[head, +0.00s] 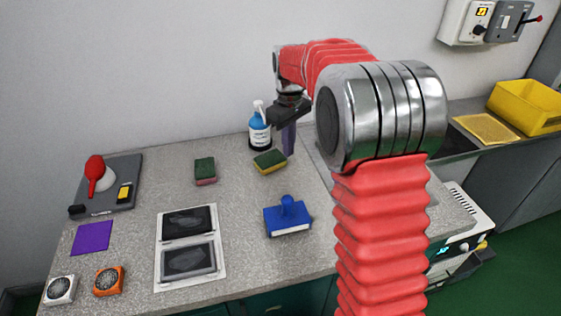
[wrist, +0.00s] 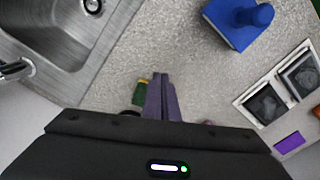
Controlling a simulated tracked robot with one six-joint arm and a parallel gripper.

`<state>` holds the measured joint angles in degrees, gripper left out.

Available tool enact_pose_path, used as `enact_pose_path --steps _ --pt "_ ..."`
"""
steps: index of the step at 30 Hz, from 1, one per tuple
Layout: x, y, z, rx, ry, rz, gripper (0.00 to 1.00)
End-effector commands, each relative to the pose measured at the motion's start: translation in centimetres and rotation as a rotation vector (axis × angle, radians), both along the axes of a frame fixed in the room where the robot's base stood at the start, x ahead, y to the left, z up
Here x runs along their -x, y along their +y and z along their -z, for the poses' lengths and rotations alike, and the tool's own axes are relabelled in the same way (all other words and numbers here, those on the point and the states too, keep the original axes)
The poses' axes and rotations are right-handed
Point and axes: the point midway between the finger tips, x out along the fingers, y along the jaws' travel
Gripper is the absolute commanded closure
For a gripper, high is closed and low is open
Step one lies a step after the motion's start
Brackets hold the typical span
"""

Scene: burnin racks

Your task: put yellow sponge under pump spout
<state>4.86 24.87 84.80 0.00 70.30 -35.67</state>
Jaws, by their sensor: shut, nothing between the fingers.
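The yellow sponge (head: 270,162), with a green top, lies on the grey counter just in front of the blue pump bottle (head: 259,134). The bottle stands upright by the back wall with a white pump head (head: 259,108) on top. I cannot tell whether the spout is over the sponge. My gripper (head: 289,152) points down, shut and empty, just right of the sponge and bottle. In the wrist view, the shut fingers (wrist: 163,78) hang beside the sponge (wrist: 139,93), which is partly hidden by my gripper.
A green and pink sponge (head: 205,171) lies to the left. A blue-handled block (head: 287,218) and a white panel with two dark plates (head: 164,282) lie nearer the front. A steel sink (wrist: 62,40) is close by. The counter between the sponges and the panel is clear.

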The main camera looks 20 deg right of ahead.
Motion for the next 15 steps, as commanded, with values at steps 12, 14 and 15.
enact_pose_path --steps 12,14,15 --pt "0.1 -0.1 4.4 -0.001 0.005 0.002 1.00" --pt "0.1 -0.1 5.4 0.000 0.004 0.003 1.00" --pt "0.1 -0.1 5.9 -0.001 0.005 0.003 1.00"
